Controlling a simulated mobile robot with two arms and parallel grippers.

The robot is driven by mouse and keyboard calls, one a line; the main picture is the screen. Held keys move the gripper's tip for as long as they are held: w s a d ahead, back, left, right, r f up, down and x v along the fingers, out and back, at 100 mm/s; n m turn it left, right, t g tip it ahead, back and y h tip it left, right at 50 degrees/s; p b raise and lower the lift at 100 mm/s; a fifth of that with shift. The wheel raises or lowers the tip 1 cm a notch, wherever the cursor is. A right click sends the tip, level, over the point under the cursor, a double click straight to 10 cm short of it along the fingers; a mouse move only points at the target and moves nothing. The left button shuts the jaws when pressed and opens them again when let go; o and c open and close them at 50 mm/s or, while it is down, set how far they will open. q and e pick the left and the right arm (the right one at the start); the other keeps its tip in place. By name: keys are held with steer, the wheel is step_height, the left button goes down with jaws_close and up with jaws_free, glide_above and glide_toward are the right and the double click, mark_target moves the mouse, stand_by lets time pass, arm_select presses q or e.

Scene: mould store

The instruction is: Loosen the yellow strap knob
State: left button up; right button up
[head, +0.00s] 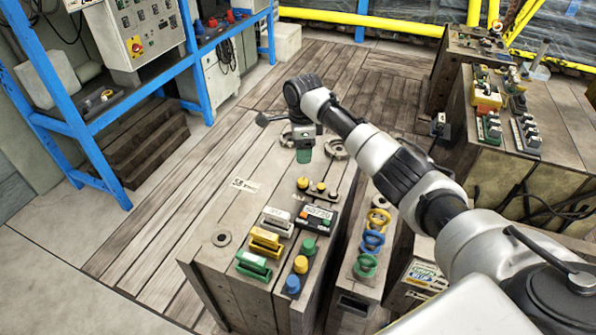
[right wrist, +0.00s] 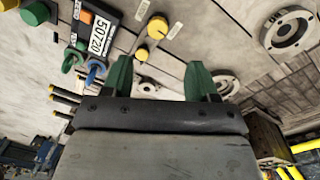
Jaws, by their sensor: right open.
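Two yellow knobs show on the wooden-looking block's top, one (head: 303,183) at the end of a short dark strap beside the number plate (head: 319,212). They also show in the right wrist view, the larger yellow knob (right wrist: 157,27) above the smaller yellow one (right wrist: 141,54). I cannot tell which is the strap knob. My right gripper (head: 304,155) is above the block's far part, beyond these knobs. In the right wrist view its green fingers (right wrist: 159,78) are apart with nothing between them. My left gripper is not in view.
On the same block are yellow (head: 301,264), blue (head: 292,284) and green (head: 309,246) knobs and several coloured latches. Yellow, blue and green rings (head: 373,240) stand on the block to the right. A blue rack (head: 70,125) stands at left. Bare floor lies left of the blocks.

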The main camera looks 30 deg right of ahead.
glide_above(303, 181)
step_height(303, 181, down, 4)
steer(key=shift+w+d+f, duration=0.1)
steer(key=shift+w+f, duration=0.05)
step_height(303, 181, down, 5)
steer(key=shift+f+b, duration=0.1)
steer(key=shift+b, duration=0.45)
steer(key=shift+f, duration=0.45)
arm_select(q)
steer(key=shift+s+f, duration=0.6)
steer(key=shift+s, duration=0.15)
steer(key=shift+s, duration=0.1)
arm_select(e)
steer(key=c, duration=0.9)
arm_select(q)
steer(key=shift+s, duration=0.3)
arm_select(e)
steer(key=shift+r, duration=0.1)
